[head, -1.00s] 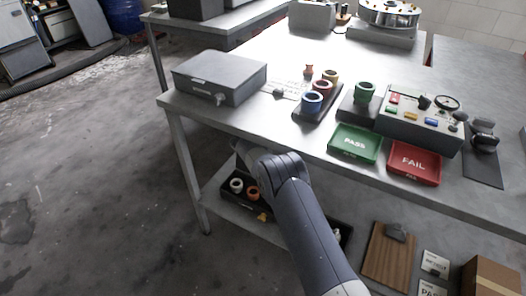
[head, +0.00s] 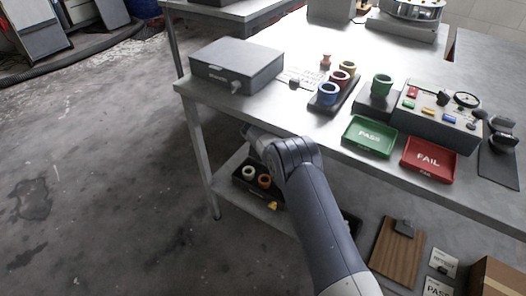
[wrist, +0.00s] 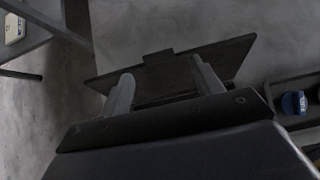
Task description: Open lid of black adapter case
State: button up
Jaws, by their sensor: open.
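My gripper is hidden in the head view.
A grey box (head: 235,62) with a front latch stands on the tabletop. A green PASS tray (head: 369,150), a red FAIL tray (head: 407,165) and a control box (head: 438,125) stand near the front edge. In the wrist view, a dark tray (wrist: 284,85) holds a blue part at right.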

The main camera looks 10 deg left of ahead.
jog(key=s+a+p, duration=0.1)
jog(key=s+a, duration=0.3)
jog(key=s, duration=0.6)
jog(key=shift+c, duration=0.3)
